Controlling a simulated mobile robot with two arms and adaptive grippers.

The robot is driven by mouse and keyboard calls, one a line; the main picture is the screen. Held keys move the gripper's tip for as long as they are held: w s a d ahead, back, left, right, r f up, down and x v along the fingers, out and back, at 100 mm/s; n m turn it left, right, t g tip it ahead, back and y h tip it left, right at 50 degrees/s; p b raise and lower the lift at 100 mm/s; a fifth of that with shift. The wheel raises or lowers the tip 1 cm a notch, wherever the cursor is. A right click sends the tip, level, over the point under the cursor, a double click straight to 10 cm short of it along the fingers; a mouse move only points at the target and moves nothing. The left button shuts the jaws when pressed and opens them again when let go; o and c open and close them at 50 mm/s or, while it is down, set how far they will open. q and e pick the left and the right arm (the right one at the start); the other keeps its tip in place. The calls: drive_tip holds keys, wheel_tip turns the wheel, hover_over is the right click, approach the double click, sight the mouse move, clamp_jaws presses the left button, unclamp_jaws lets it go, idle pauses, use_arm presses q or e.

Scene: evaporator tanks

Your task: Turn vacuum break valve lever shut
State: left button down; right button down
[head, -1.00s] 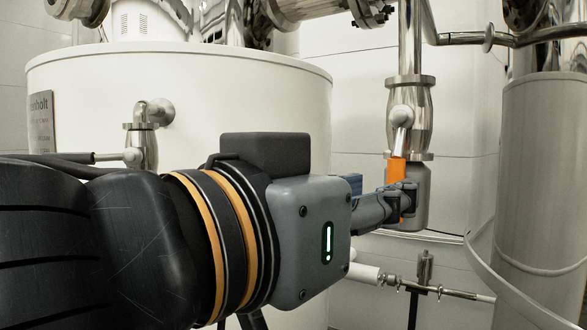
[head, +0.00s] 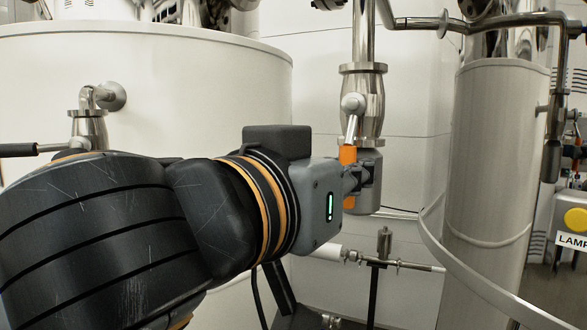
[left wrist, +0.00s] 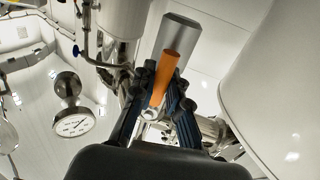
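The vacuum break valve (head: 371,100) is a polished steel body on a vertical pipe. Its lever (head: 347,153) has a steel stem and an orange grip, and hangs almost straight down from the pivot. My left gripper (head: 358,180) reaches in from the left, its fingers across the orange grip. In the left wrist view the orange grip (left wrist: 172,68) lies between the two dark fingers (left wrist: 164,85), which close on it from both sides. The exact contact is partly hidden. My right gripper is not in view.
A large white tank (head: 200,75) stands behind my arm, with another lever valve (head: 88,125) at its side. A grey column (head: 490,150) with a curved rail (head: 465,265) stands to the right. A thin horizontal pipe (head: 415,266) runs below the gripper.

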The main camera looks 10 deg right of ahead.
use_arm(q)
drive_tip(key=shift+w, duration=0.2)
drive_tip(key=w+a+r+m+y+p, duration=0.3)
drive_tip(key=m+p, duration=0.7)
drive_tip(key=m, duration=0.5)
drive_tip(key=shift+w+a+r+m+y, duration=0.2)
drive_tip(key=shift+a+r+m+y, duration=0.25)
drive_tip(key=shift+a+r, duration=0.95)
drive_tip(key=shift+d+r+p, duration=0.3)
drive_tip(key=shift+d+r, duration=0.05)
drive_tip(key=c, duration=1.3)
unclamp_jaws()
drive_tip(key=shift+s+a, duration=0.1)
drive_tip(key=shift+c, duration=0.2)
drive_tip(key=shift+s, duration=0.1)
